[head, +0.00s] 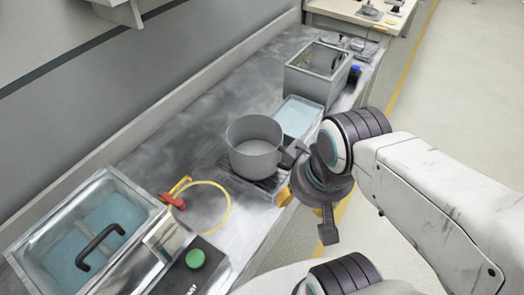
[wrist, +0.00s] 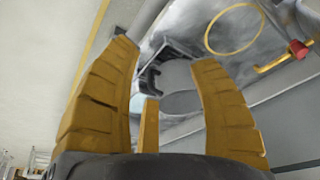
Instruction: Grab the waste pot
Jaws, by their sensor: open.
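The waste pot looks to be the round, open grey pot (head: 255,150), upright on a dark stand on the metal bench. A dark handle piece is on its right side, towards my arm. My gripper (wrist: 165,57) has yellow fingers spread apart with nothing held between them. In the wrist view the grey pot (wrist: 182,103) and a dark bracket-like part show beyond and between the fingers. In the head view my wrist is just right of the pot and hides much of the fingers. I cannot tell whether they touch the handle.
A red-handled part with a yellow ring (head: 228,207) lies left of the pot. A light blue tray (head: 298,116) and a grey box (head: 318,72) stand behind it. A clear-lidded basin (head: 88,225) and a green button (head: 195,259) are nearer. Open floor lies right of the bench.

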